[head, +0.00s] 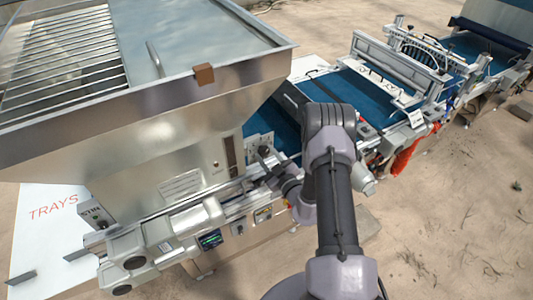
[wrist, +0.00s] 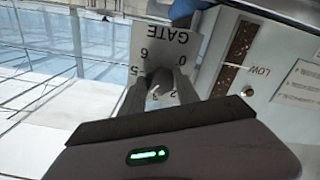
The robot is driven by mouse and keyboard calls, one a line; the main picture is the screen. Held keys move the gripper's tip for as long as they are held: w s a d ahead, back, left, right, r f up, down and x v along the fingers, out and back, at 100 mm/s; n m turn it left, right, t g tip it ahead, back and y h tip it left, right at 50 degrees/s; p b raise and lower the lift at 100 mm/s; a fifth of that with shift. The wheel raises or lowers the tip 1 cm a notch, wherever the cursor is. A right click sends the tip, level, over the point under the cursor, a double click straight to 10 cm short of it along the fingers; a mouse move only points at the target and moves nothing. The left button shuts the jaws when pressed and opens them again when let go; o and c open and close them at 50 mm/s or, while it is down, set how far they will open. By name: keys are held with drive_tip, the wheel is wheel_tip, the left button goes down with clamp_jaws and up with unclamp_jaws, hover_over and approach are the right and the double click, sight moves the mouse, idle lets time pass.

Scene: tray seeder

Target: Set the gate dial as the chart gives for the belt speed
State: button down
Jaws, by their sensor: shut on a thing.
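The gate dial plate (wrist: 180,45) is pale and shows upside down in the wrist view, with the word GATE and several digits around the knob. My gripper (wrist: 160,88) is shut on the dial knob (wrist: 158,82), and its fingers hide part of the scale and any pointer. I cannot read the dial's setting. In the head view the plate (head: 252,142) stands on the machine's side, with my gripper (head: 266,155) at it. A label with printed lines (head: 182,185) is on the hopper's side; its text is too small to read. A small lit display (head: 210,240) sits on the lower front, unreadable.
The large metal hopper (head: 150,130) rises close beside my gripper. A level window marked LOW (wrist: 240,45) is next to the dial. The blue belt (head: 350,90) runs behind my arm. A white TRAYS board (head: 45,235) lies at left. Sandy ground at right is open.

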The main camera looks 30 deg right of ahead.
drive_tip(key=shift+m, duration=1.1)
drive_tip(key=c, duration=0.9)
unclamp_jaws()
drive_tip(key=s+b, duration=0.2)
drive_tip(key=s, duration=1.5)
drive_tip(key=shift+s+d, duration=0.25)
drive_tip(key=shift+d, duration=0.05)
